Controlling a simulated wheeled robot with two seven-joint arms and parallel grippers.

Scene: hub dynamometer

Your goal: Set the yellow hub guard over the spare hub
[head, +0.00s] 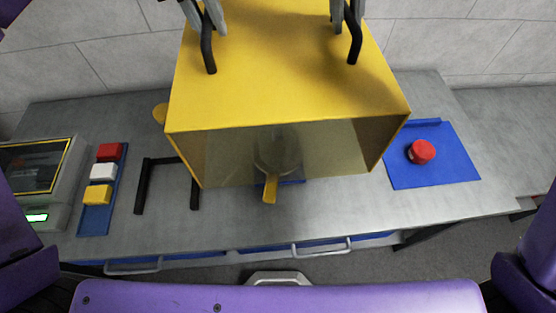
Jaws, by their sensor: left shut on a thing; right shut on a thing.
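The yellow hub guard (285,85), a box with a see-through front panel (225,160), is in the middle of the head view, apparently above the bench. My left gripper (203,18) is shut on its left black handle (208,50). My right gripper (345,18) is shut on its right black handle (355,42). Both grippers are partly cut off by the top edge. A greyish rounded shape shows dimly through the panel, perhaps the spare hub (278,150); a yellow tab (270,188) sticks out below it. I cannot tell whether the guard surrounds it.
A black frame (142,187) stands left of the guard. Further left are a blue tray (95,220) with red, white and yellow blocks, and a screened machine (62,190). A red button (421,151) sits on a blue mat (440,175) at right. The bench front (225,222) is clear.

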